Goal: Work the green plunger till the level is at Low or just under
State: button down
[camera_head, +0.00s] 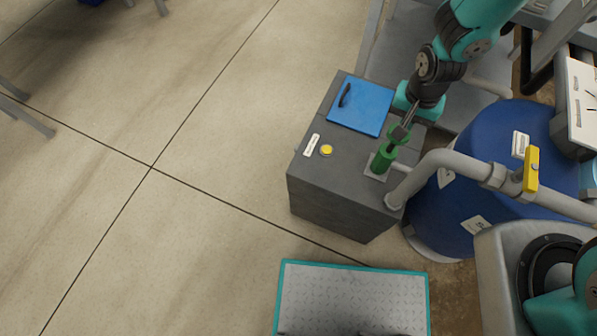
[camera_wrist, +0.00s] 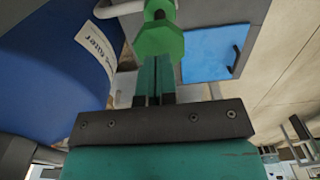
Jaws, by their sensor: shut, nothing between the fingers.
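The green plunger (camera_head: 384,158) stands upright on the top of the grey box (camera_head: 330,195). In the wrist view, the plunger's green head (camera_wrist: 161,38) is just beyond the fingertips. My gripper (camera_head: 405,121) is shut and empty, and its tips are at the plunger's head. In the wrist view, my gripper (camera_wrist: 157,62) has its two fingers side by side; I cannot tell whether they touch the head. No level mark or Low mark can be read in either view.
The box top also has a blue lid with a black handle (camera_head: 360,104), a yellow button (camera_head: 326,150) and a white label (camera_head: 312,145). A grey pipe (camera_head: 450,160) with a yellow valve handle (camera_head: 531,170) runs beside a blue barrel (camera_head: 435,215).

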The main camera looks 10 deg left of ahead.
jog(key=shift+f+b, duration=2.55)
jog(key=shift+f, duration=1.3)
jog(key=shift+r, duration=0.1)
notch_tip(320, 180, up, 8)
jog(key=p, duration=0.7)
